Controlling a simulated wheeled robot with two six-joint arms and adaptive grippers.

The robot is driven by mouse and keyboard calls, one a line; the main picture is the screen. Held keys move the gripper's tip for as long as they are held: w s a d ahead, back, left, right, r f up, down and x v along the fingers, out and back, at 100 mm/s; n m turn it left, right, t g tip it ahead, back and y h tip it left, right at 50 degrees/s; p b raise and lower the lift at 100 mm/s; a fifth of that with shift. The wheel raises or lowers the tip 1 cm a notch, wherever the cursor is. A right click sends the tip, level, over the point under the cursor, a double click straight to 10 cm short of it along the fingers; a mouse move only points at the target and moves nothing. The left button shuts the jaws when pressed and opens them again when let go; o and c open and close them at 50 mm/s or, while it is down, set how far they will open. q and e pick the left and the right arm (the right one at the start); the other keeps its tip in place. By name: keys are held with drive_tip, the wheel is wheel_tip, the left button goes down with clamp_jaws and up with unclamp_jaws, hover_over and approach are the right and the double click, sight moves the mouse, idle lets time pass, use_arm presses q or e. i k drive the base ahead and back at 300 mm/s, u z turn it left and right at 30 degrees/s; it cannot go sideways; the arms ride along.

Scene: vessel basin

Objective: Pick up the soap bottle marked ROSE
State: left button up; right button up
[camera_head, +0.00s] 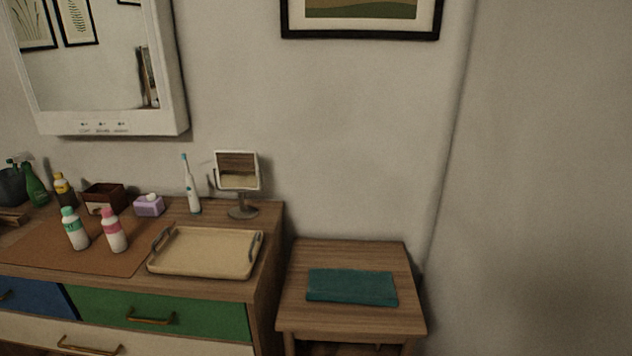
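Two white bottles stand upright on a brown mat (130,259) on the dresser top at the left. One bottle (114,236) has a pink cap and a pink label band. The other bottle (75,232), just left of it, has a green cap and a green band. The lettering on both is too small to read, so I cannot tell which is marked ROSE. Neither of my grippers is in view.
A beige tray (205,252) with grey handles lies right of the bottles. Behind stand a purple box (149,206), an electric toothbrush (191,185), a small mirror (238,180) and a brown box (104,199). A side table (350,318) holds a folded teal towel (351,287).

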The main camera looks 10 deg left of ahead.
sight(111, 223)
drive_tip(key=u, duration=0.5)
drive_tip(key=i, duration=0.65)
drive_tip(key=u, duration=0.15)
